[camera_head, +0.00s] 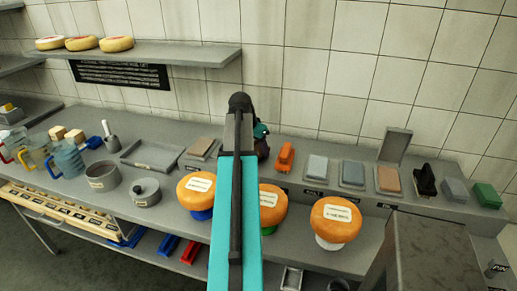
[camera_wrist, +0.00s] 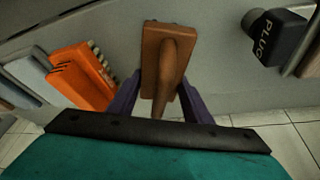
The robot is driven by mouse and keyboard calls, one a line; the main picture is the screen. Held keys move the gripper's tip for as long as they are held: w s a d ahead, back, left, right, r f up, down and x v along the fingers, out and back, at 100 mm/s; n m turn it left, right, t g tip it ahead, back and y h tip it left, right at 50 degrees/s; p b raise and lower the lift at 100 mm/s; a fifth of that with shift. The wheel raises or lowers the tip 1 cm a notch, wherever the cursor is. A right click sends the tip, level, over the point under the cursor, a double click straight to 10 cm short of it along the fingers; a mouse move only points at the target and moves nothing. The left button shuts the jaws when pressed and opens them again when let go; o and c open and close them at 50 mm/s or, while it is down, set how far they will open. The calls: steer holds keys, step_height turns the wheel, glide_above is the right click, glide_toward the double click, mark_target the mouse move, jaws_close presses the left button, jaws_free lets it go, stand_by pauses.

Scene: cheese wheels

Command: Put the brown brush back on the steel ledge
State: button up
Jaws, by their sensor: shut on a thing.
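The brown brush (camera_wrist: 165,58), with a wooden block and a rounded handle, sits between the two purple fingers of my gripper (camera_wrist: 160,92) in the wrist view. My gripper is shut on its handle. In the head view my arm hides the brush, and only part of my gripper (camera_head: 262,145) shows behind it. The steel ledge (camera_head: 300,182) runs along the tiled wall behind the counter, and my gripper is over or near it. I cannot tell whether the brush touches it. An orange brush (camera_head: 285,157) stands on the ledge just right of my gripper; it also shows in the wrist view (camera_wrist: 82,78).
Several sponges or pads on plates, such as a grey one (camera_head: 316,166), line the ledge to the right. A black item marked PLUG (camera_wrist: 275,38) is near the brush in the wrist view. A flat tray (camera_head: 152,155) is left.

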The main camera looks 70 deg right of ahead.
steer(key=o, duration=0.9)
steer(key=shift+o, duration=0.2)
steer(key=shift+r, duration=0.2)
steer(key=shift+b+v, duration=1.25)
steer(key=shift+v, duration=4.65)
steer(key=shift+w, duration=0.1)
